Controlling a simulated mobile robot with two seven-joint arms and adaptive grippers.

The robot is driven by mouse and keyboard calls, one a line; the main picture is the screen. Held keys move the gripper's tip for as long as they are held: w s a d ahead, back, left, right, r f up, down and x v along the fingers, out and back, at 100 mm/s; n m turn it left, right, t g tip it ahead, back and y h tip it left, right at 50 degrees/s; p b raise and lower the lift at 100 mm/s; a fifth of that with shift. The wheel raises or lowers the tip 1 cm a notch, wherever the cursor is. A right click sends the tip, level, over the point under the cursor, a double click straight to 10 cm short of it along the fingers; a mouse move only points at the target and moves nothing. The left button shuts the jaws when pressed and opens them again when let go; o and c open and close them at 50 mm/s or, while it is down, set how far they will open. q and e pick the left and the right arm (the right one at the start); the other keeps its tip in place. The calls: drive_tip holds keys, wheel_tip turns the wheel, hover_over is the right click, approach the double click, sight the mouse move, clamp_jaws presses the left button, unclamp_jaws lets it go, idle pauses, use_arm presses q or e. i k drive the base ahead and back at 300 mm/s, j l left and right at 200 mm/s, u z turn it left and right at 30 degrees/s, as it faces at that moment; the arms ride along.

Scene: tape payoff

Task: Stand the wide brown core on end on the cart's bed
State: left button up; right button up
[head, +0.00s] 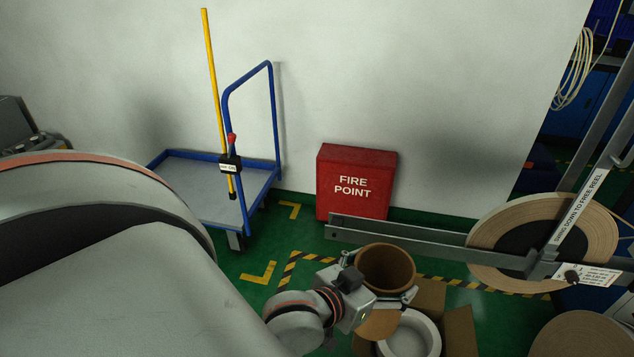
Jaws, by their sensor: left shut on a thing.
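The wide brown core (388,262) is a short, wide tube in the lower middle of the head view. Its open end faces up towards me. My left gripper (378,281) is shut on it and holds it above an open cardboard box. The gripper hides part of its near side. The cart (205,185) stands by the wall to the left, with a blue frame, an upright blue handle and a flat grey bed. I see no core on the visible part of the bed. My right gripper is not in view.
A yellow pole (214,90) stands upright at the cart. A red fire point box (356,182) is by the wall. A metal arm (430,236) reaches across beside a large reel (600,222). The cardboard box (460,330) holds a white ring (412,330).

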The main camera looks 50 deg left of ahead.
sight(230, 201)
drive_tip(key=j+u, duration=0.15)
drive_tip(key=u, duration=0.3)
drive_tip(key=i+j+u, duration=0.1)
drive_tip(key=u, duration=0.3)
drive_tip(key=i+j+u, duration=0.6)
drive_tip(key=j, duration=0.15)
drive_tip(key=i+j+u, duration=0.25)
drive_tip(key=i+j, duration=0.95)
drive_tip(key=i, duration=0.15)
